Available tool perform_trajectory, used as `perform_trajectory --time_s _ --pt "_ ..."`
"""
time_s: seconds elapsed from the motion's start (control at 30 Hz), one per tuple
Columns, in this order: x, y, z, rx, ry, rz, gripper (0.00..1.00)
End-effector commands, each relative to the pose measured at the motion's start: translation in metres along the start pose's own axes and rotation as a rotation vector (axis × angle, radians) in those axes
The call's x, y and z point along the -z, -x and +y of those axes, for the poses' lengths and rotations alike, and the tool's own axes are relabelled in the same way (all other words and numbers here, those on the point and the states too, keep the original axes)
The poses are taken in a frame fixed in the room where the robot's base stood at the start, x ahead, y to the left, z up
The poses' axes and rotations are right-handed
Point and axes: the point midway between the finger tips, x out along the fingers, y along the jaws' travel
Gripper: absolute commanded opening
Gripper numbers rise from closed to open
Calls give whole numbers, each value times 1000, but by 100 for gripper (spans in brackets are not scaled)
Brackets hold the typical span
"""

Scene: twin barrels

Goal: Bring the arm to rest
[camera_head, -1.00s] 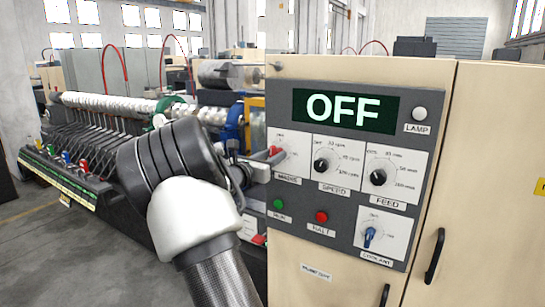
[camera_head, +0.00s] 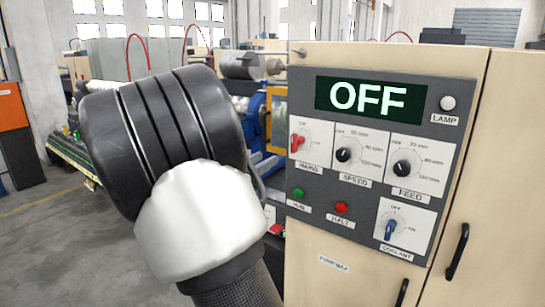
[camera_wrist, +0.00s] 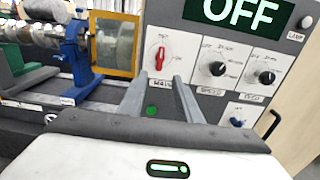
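My arm fills the left middle of the head view, its dark ribbed joint and white section in front of the machinery. My gripper (camera_wrist: 160,78) shows in the wrist view with its two grey fingers apart and nothing between them. The fingers point toward the control panel (camera_head: 318,180), below the red mains switch (camera_wrist: 160,58). The mains switch also shows uncovered in the head view (camera_head: 296,143). The display (camera_head: 370,98) reads OFF. In the head view my gripper is hidden behind my arm.
The beige cabinet (camera_head: 480,90) carries the panel and has black door handles (camera_head: 457,252). A blue machine frame (camera_wrist: 75,50) with a yellow-edged guard (camera_wrist: 113,45) stands left of the panel. Open grey floor (camera_head: 60,240) lies at the left, near an orange-and-dark cabinet (camera_head: 14,130).

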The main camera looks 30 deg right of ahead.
Motion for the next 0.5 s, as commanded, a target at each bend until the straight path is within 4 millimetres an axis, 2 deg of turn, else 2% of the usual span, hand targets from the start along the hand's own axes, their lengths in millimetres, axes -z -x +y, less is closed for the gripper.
perform_trajectory --time_s 0.17,0.5 --pt "0 10 0 0 1 0 31" --pt "0 10 0 1 1 0 31"
